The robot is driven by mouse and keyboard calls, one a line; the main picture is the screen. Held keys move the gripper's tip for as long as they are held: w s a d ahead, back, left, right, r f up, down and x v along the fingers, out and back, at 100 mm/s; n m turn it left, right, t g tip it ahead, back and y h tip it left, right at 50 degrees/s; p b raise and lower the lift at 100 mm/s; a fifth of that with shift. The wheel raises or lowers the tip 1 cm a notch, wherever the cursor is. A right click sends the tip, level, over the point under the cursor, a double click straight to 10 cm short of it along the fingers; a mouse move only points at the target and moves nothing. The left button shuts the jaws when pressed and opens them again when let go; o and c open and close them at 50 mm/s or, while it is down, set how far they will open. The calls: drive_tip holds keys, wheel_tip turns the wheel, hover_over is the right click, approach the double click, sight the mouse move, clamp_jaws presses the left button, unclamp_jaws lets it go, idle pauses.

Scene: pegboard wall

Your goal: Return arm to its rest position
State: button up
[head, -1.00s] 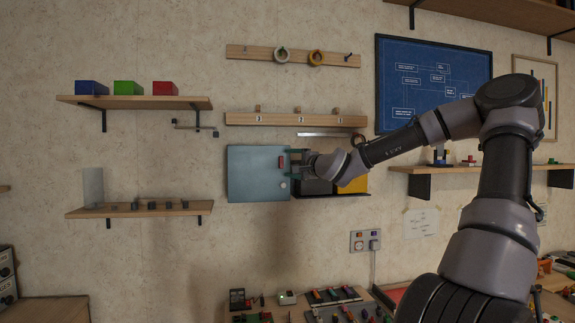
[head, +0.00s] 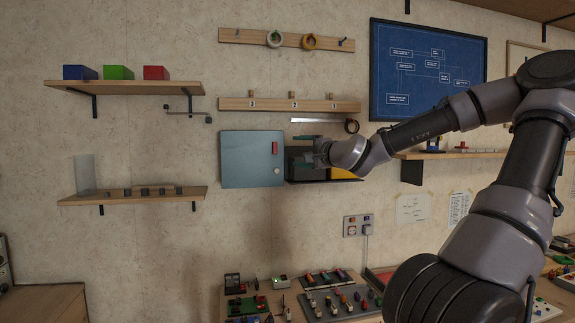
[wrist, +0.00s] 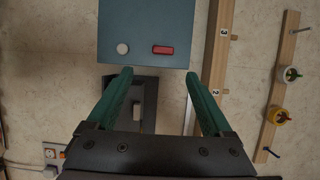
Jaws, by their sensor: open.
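My arm reaches in from the right in the head view. My gripper (head: 304,152) is open, just right of the grey-blue cabinet door (head: 246,165) on the wall. In the wrist view its two green fingers (wrist: 157,80) are spread apart with nothing between them. The door shows there too (wrist: 145,20), with a red handle (wrist: 163,50) and a round pale knob (wrist: 123,49) beyond the fingertips, apart from them. A dark box (head: 297,165) and a yellow piece on a small ledge sit right of the door, partly hidden by my wrist.
A shelf (head: 125,87) with blue, green and red blocks is at upper left. Peg rails (head: 290,104) hang above the door. A blue framed chart (head: 428,68) is at right. A bench (head: 290,313) with tools and parts lies below.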

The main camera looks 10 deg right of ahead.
drive_tip(key=s+a+f+n+g+h, duration=0.1)
drive_tip(key=a+f+n+g, duration=0.2)
drive_tip(key=f, duration=0.5)
drive_tip(key=s+a+f+n+g, duration=0.2)
drive_tip(key=a+f+g, duration=0.15)
drive_tip(key=f, duration=0.35)
drive_tip(key=s+d+f+n+g+h, duration=0.1)
drive_tip(key=s+f+n+g+h, duration=0.15)
drive_tip(key=s+f, duration=0.3)
drive_tip(key=s+d+r+n, duration=0.1)
drive_tip(key=s+d+r, duration=0.2)
drive_tip(key=s+r, duration=0.5)
drive_tip(key=s+d+r+n+h, duration=0.1)
drive_tip(key=s+d+r, duration=0.2)
drive_tip(key=s+r, duration=0.5)
drive_tip(key=s, duration=0.5)
drive_tip(key=shift+s+r+g, duration=0.2)
drive_tip(key=shift+r+g, duration=0.1)
drive_tip(key=shift+r, duration=0.05)
drive_tip(key=shift+h, duration=0.25)
